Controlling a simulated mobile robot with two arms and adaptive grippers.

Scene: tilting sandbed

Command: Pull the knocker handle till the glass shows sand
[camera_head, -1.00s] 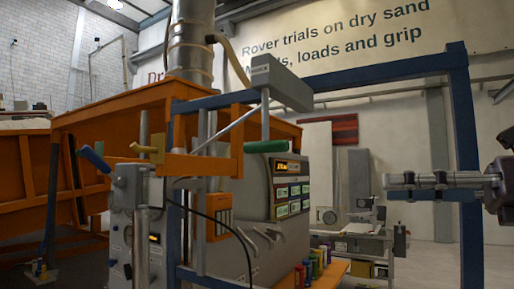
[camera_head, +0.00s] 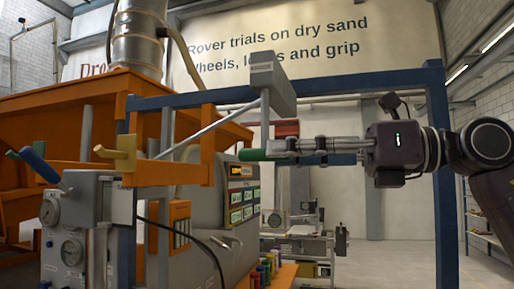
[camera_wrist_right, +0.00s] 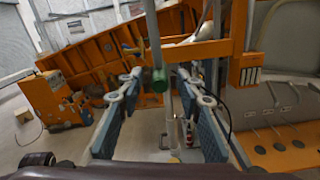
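A green grip (camera_head: 254,155), which looks like the knocker handle, sticks out level beside the grey machine in the head view. In the right wrist view the green handle (camera_wrist_right: 159,79) points toward me between the fingertips. My right gripper (camera_head: 275,148) reaches in from the right, its fingertips at the handle's right end. In the right wrist view my right gripper (camera_wrist_right: 160,85) is open, with a visible gap on both sides of the handle. My left gripper is not in view. I cannot make out which part is the glass, or any sand in it.
A blue frame (camera_head: 437,190) stands around the work area, with a grey box on a post (camera_head: 267,75) above the handle. Floor at right is clear.

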